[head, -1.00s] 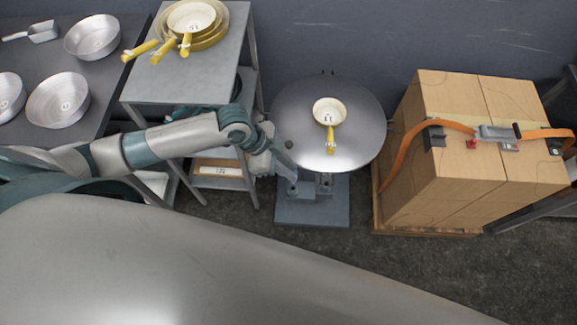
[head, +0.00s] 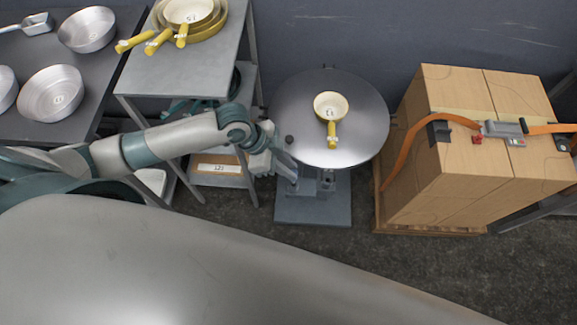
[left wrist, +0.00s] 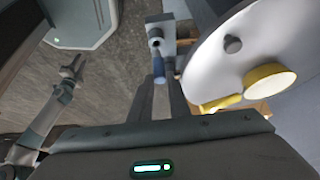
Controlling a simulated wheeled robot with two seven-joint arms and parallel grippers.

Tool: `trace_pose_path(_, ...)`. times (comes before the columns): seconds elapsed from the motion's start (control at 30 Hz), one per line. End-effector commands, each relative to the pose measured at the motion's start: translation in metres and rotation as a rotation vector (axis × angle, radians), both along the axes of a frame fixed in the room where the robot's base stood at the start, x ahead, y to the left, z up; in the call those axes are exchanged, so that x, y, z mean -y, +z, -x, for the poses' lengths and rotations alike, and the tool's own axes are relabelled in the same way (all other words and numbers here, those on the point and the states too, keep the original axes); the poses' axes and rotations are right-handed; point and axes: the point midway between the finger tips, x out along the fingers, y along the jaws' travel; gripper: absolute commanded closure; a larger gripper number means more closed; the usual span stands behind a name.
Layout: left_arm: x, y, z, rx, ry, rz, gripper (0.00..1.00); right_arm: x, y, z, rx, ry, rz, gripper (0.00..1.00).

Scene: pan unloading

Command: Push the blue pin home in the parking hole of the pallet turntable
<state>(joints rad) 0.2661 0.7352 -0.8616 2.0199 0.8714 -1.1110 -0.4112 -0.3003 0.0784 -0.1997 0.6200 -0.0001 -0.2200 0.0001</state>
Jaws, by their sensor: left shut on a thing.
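The pallet turntable (head: 360,135) is a round grey disc on a pedestal, with a small yellow-handled pan (head: 331,107) on it. The disc also shows in the left wrist view (left wrist: 208,75). My left gripper (head: 287,170) is low at the disc's left edge. In the left wrist view, its fingers (left wrist: 159,72) are shut on the blue pin (left wrist: 159,70). The pin points toward a grey bracket with a dark round hole (left wrist: 155,42). I cannot tell whether the pin's tip is inside the hole. My right gripper (left wrist: 72,68) looks open and empty, away to the left.
A grey stand (head: 185,75) with stacked yellow-handled pans is left of the turntable. A dark table (head: 90,75) with metal pans is farther left. Strapped cartons (head: 450,165) stand close on the right. The floor in front of the turntable is clear.

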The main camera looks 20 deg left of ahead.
Motion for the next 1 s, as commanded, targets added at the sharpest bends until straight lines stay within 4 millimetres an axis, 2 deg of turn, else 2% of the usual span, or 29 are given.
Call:
trace_pose_path(0.3,0.0,-0.014,0.0,-0.001,0.0,0.0,1.0,0.0,-0.008,0.0,0.0,0.0,0.0,0.69)
trace_pose_path(1.0,0.0,-0.012,0.0,0.003,0.001,0.004,1.0,0.003,-0.001,0.0,0.001,0.002,0.003,0.69)
